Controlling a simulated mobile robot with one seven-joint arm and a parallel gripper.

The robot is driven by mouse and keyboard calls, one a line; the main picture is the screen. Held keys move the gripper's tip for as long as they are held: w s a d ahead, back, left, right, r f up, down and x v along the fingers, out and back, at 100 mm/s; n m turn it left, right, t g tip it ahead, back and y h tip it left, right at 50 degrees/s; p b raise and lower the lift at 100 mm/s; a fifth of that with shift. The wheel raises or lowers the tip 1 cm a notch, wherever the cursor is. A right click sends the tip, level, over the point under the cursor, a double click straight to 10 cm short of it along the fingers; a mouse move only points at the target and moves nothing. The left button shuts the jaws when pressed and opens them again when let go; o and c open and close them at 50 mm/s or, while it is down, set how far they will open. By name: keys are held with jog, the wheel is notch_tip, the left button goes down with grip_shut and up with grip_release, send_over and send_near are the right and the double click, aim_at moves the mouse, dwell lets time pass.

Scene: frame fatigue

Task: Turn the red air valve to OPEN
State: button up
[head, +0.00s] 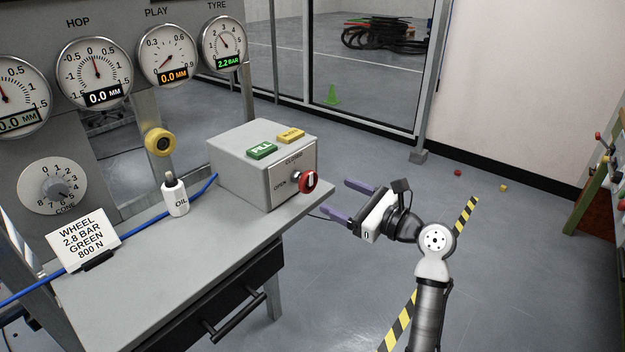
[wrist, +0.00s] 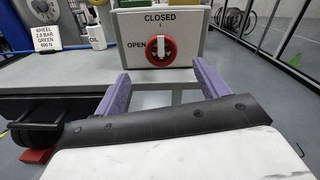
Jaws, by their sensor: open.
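The red air valve (head: 309,181) is a round knob on the front face of a grey box (head: 240,170). In the wrist view the valve (wrist: 160,52) has a white bar across its middle, which looks upright, toward the CLOSED label (wrist: 158,18). The OPEN label (wrist: 134,43) is left of the knob. My gripper (head: 336,197) is open and empty, its two purple fingers pointing at the valve from the right in the head view. In the wrist view the knob appears between and beyond the fingertips (wrist: 160,72), apart from them.
The box stands on a grey bench (head: 160,270) with a drawer handle below. A green FILL button (head: 262,151) and a yellow button (head: 291,136) are on top. An oil bottle (head: 175,196) and a sign card (head: 84,239) stand left. Floor right of the bench is mostly clear.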

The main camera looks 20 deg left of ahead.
aim_at(311, 182)
jog(key=p+x, duration=0.1)
jog(key=x, duration=0.9)
jog(key=shift+w+f, duration=0.1)
jog(key=c, duration=1)
